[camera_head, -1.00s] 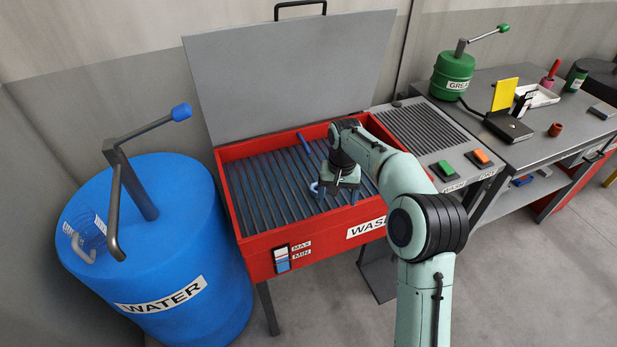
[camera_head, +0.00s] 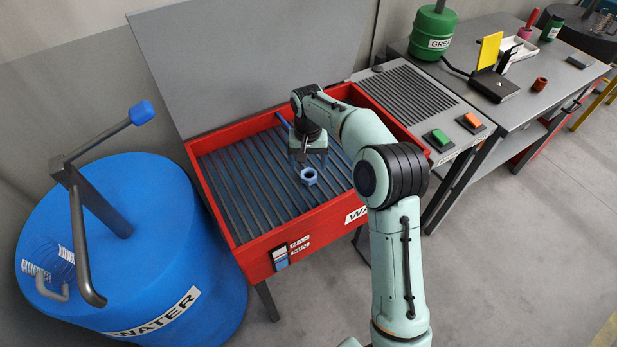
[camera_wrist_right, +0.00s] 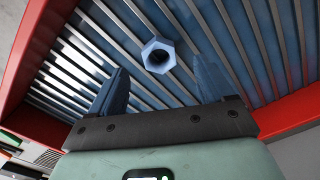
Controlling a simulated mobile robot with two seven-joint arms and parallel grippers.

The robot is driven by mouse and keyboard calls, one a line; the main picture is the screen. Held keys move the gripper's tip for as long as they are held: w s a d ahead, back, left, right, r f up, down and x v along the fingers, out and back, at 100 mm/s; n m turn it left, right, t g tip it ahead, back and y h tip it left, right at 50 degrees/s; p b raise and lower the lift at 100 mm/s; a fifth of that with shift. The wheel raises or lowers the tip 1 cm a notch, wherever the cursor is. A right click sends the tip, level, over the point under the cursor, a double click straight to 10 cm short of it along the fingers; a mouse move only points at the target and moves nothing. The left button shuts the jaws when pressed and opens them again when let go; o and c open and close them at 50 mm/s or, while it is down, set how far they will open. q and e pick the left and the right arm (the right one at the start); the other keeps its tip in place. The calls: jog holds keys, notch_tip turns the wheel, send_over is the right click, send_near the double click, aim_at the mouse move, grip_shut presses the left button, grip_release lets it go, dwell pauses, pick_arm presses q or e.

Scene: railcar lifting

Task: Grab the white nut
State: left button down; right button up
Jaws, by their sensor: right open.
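The nut (camera_head: 308,176) is a pale blue-white hexagonal ring lying on the slatted grate of the red wash basin. In the right wrist view the nut (camera_wrist_right: 158,56) lies beyond the fingertips, roughly centred between them, with its dark hole showing. My right gripper (camera_head: 309,160) hangs over the grate just behind the nut in the head view. In the right wrist view its two blue fingers (camera_wrist_right: 161,72) are spread apart with nothing between them. My left gripper is in neither view.
The red basin wall (camera_head: 290,238) surrounds the grate, and its grey lid (camera_head: 250,60) stands open behind. A blue water barrel (camera_head: 130,240) with a lever stands at left. A workbench (camera_head: 540,85) with a green grease pot (camera_head: 433,32) is at right.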

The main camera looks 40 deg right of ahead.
aim_at(309, 175)
jog(key=shift+w+d+f, duration=0.1)
jog(key=shift+d+f, duration=0.05)
jog(key=shift+f, duration=1.25)
jog(key=shift+w+d+f, duration=0.1)
jog(key=shift+f, duration=1.25)
jog(key=shift+r, duration=0.1)
jog(key=c, duration=1.4)
